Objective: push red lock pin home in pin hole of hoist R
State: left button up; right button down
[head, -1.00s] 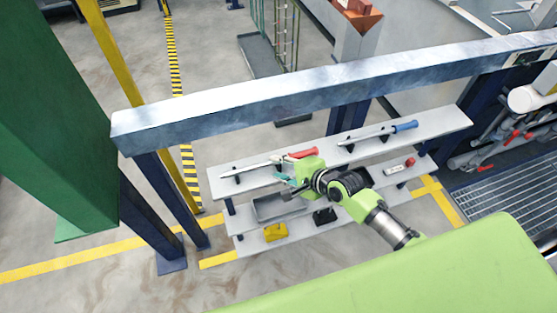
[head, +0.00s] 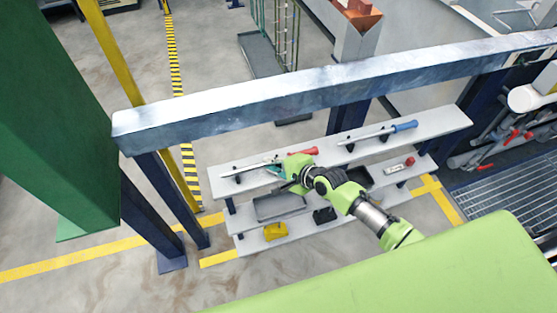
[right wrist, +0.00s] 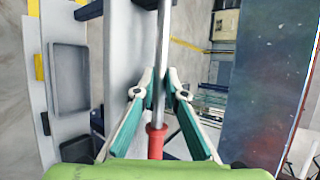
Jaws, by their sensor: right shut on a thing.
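A long metal rod with a red handle (head: 302,152) lies along the upper shelf on small dark supports. My right gripper (head: 276,170) is at this rod, just left of the handle. In the right wrist view, the teal fingers (right wrist: 160,88) are shut on the metal rod (right wrist: 164,40), just ahead of its red grip (right wrist: 157,138). A small red-ended piece (head: 410,162) lies on the lower shelf at right; I cannot tell whether it is the lock pin. I cannot make out hoist R or a pin hole. My left gripper is not in view.
A blue-handled rod (head: 405,126) lies further right on the upper shelf (head: 330,158). Below are a grey tray (head: 279,208), a yellow block (head: 275,231) and a black block (head: 324,216). A grey beam (head: 290,92) spans above the shelves, and a green column (head: 60,120) stands left.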

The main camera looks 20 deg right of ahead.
jog(key=shift+w+r, duration=0.1)
jog(key=shift+r, duration=0.15)
jog(key=shift+r, duration=0.55)
jog(key=s+a+r, duration=0.9)
jog(key=s+r, duration=0.1)
jog(key=r, duration=0.1)
jog(key=shift+s+a+r+b, duration=0.2)
jog(key=shift+r+b, duration=0.1)
jog(key=shift+b, duration=0.15)
